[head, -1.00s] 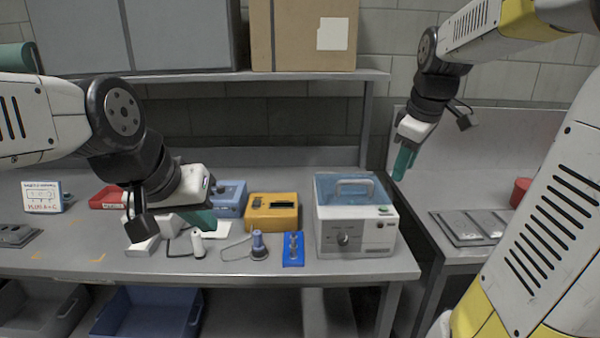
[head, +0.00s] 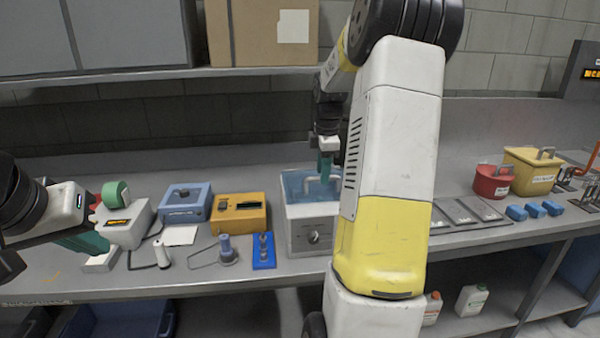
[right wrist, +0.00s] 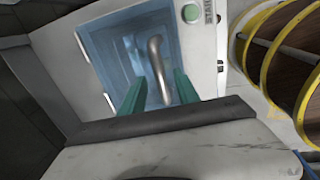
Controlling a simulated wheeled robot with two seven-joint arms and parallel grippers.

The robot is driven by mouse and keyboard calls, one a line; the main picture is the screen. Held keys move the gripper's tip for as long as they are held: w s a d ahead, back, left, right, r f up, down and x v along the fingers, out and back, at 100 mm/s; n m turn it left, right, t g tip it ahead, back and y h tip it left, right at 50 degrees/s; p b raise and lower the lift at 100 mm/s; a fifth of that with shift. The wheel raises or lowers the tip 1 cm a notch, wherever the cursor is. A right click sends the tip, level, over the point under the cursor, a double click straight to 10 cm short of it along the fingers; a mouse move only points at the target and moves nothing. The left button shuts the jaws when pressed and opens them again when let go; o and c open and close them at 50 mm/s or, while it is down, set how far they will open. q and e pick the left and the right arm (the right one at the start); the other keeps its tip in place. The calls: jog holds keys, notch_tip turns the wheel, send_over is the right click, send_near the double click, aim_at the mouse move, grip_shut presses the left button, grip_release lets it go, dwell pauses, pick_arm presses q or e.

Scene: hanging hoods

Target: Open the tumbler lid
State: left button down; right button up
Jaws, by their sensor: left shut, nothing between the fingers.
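The tumbler (head: 305,240) is a white box with a dial on its front, standing on the bench. Its clear blue lid (head: 296,185) looks closed and carries a grey handle (head: 322,184). My right gripper (head: 325,172) points down over the lid, by the handle. In the right wrist view the gripper's green fingers (right wrist: 160,78) are apart, with the handle (right wrist: 155,58) between or just beyond them. I cannot tell whether they touch it. A green button (right wrist: 190,13) is beside the lid. My left gripper (head: 98,243) is shut and empty at the bench's left.
A yellow device (head: 239,214), a blue device (head: 186,203) and a blue block with pegs (head: 263,251) stand left of the tumbler. A red pot (head: 493,182) and a yellow bin (head: 533,172) stand far right. A shelf (head: 150,74) runs above. My right arm hides the tumbler's right side.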

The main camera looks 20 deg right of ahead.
jog(key=shift+f, duration=0.4)
grip_shut()
dwell(1.2)
